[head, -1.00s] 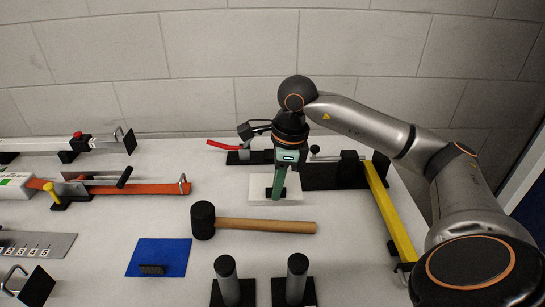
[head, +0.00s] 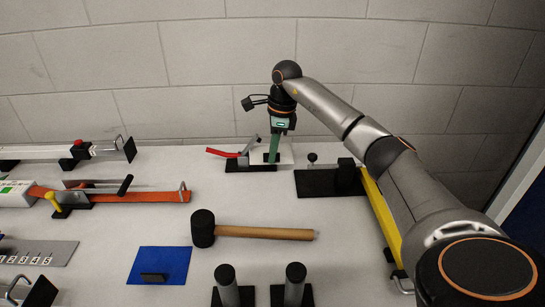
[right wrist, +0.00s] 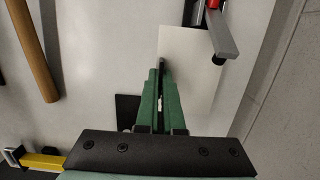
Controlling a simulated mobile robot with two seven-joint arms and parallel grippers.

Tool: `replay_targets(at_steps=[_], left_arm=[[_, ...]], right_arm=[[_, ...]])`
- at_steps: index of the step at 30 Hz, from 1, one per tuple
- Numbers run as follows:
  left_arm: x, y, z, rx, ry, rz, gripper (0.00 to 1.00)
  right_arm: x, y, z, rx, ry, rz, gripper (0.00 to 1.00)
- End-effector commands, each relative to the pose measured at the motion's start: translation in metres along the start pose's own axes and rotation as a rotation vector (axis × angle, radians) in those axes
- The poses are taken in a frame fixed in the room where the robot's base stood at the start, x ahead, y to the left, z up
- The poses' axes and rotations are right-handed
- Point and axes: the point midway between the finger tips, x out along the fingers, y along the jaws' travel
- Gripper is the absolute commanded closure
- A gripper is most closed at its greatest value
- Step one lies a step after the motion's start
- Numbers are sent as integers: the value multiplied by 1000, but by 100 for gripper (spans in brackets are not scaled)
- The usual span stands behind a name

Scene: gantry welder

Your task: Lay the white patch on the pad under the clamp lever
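The white patch (head: 286,156) is at the back of the table, beside the clamp with the red lever (head: 222,153). My right gripper (head: 272,158) reaches down over its front part. In the right wrist view the green fingers (right wrist: 160,88) look shut on the dark tab at the patch's edge. The white sheet (right wrist: 187,65) extends right of the fingers, close to the clamp's grey metal arm (right wrist: 222,35), which overlaps its upper corner. The clamp's black base (head: 238,168) shows; the pad is hidden. I cannot tell whether the patch touches down. My left gripper is out of view.
A black plate with a knob (head: 318,184) lies right of my gripper, near a yellow bar (head: 384,212). A mallet (head: 262,232) lies in front, with a blue patch (head: 173,258) and two grey posts (head: 227,285) nearer.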

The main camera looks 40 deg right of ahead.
Motion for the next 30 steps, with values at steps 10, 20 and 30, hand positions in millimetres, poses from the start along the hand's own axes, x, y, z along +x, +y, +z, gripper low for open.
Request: replay_targets(at_steps=[10,20,30], left_arm=[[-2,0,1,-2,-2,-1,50],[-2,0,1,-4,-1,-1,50],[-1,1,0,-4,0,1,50]], right_arm=[[1,-21,0,-1,1,1,100],[36,-20,-6,-1,1,0,100],[39,-20,-6,0,1,0,100]])
